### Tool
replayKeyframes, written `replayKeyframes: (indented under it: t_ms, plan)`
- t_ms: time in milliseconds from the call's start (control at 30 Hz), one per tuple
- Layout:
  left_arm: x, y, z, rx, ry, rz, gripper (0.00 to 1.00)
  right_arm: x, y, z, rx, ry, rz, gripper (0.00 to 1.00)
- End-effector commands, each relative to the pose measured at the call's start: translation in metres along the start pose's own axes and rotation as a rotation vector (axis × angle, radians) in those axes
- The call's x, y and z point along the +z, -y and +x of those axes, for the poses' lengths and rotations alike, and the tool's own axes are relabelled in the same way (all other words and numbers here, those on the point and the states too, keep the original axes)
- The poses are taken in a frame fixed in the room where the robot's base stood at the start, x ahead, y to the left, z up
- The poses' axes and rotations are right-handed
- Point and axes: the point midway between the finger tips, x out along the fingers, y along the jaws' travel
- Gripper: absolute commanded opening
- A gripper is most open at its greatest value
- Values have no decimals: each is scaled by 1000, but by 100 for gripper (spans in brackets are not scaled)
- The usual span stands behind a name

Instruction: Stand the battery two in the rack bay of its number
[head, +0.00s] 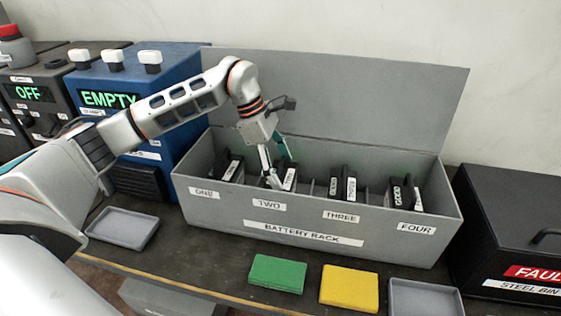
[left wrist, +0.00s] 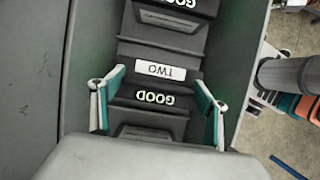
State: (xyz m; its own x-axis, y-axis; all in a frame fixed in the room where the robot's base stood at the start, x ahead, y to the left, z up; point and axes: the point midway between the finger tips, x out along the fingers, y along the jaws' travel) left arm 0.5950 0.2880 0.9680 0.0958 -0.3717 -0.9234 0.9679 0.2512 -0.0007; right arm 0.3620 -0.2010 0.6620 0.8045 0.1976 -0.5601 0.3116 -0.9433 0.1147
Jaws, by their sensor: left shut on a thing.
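Battery two (left wrist: 166,71) is a dark block with a white TWO label and the word GOOD, upside down in the left wrist view. My left gripper (left wrist: 160,112) has its teal-padded fingers on both sides of it, shut on it. In the head view the gripper (head: 272,170) reaches down into the grey battery rack (head: 300,235), behind the TWO bay label (head: 268,205). The battery (head: 290,178) shows there partly, largely hidden by the gripper and the front wall. I cannot tell whether it rests on the bay floor. My right gripper is not in view.
Other dark batteries stand in bays one (head: 229,168), three (head: 343,185) and four (head: 405,193). A green block (head: 277,272), a yellow block (head: 349,288) and grey trays (head: 122,228) lie in front. A black steel bin (head: 515,225) stands right, a blue EMPTY box (head: 180,75) left.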

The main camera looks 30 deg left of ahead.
Motion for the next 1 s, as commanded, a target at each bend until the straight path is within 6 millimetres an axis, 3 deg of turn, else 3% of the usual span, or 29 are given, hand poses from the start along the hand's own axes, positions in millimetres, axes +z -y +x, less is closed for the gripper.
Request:
replayKeyframes:
  t_ms: [267,300,333,767,1000]
  plan:
    - [2,-1,-3,5,5,2,19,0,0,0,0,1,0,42]
    - [0,0,0,-1,0,0,85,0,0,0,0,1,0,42]
    - [0,0,0,-1,0,0,91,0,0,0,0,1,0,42]
    - [0,0,-4,1,0,0,91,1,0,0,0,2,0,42]
    - [0,-1,-42,5,-1,-1,91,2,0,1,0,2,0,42]
